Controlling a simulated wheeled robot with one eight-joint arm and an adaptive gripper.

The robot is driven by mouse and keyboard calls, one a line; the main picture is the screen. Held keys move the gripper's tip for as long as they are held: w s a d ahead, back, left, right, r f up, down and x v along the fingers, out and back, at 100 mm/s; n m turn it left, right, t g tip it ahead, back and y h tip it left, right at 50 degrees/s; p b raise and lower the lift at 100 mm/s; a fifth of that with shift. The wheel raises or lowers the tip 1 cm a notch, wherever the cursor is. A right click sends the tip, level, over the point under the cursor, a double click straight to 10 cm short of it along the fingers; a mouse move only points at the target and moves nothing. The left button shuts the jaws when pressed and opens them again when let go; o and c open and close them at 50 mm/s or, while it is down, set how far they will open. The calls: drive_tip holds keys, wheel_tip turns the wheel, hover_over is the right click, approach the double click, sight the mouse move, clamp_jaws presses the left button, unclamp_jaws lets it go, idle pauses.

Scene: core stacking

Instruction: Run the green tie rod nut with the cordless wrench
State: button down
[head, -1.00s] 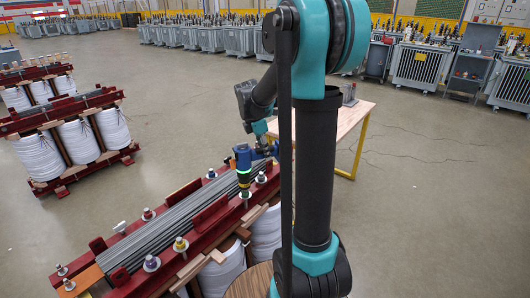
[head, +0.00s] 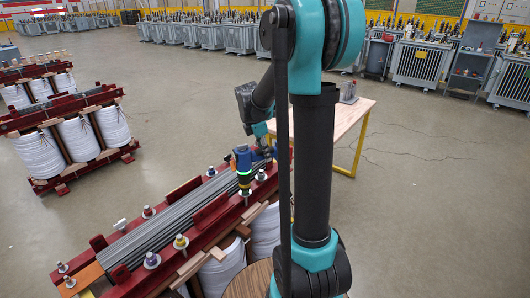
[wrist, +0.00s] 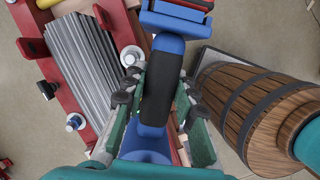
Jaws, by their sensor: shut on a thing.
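My gripper (wrist: 155,98) is shut on the cordless wrench (wrist: 158,95), a blue tool with a black grip. In the head view the wrench (head: 243,162) stands upright over the near red clamp beam of the transformer core (head: 170,222). A lit green ring shows near its lower end, and its nose points down at the beam. The wrench hides whatever is directly under it, so I cannot tell whether a green nut is there. Other tie rod nuts show along the beams, one with a yellow mark (head: 181,242) and one with a purple mark (head: 152,260).
A wooden table (head: 350,122) stands behind my arm. A wooden barrel (wrist: 255,105) is close on the right in the wrist view. More cores with white coils (head: 78,140) stand at the left. Grey transformers (head: 210,38) line the back. The floor between is open.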

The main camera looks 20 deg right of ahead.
drive_tip(key=shift+a+x, duration=0.15)
drive_tip(key=shift+x, duration=0.5)
drive_tip(key=shift+a+x, duration=0.15)
drive_tip(key=shift+x, duration=0.5)
idle(3.7)
drive_tip(key=shift+d+v, duration=0.25)
drive_tip(key=shift+v, duration=0.75)
drive_tip(key=shift+d+v, duration=0.25)
drive_tip(key=shift+v, duration=0.75)
drive_tip(key=shift+d+v, duration=0.2)
drive_tip(key=shift+v, duration=0.75)
drive_tip(key=shift+r, duration=0.3)
drive_tip(key=shift+d+v, duration=0.2)
drive_tip(key=shift+v, duration=0.6)
drive_tip(key=shift+d+v, duration=0.2)
drive_tip(key=shift+v, duration=0.6)
drive_tip(key=shift+d+v, duration=0.15)
drive_tip(key=shift+v, duration=0.65)
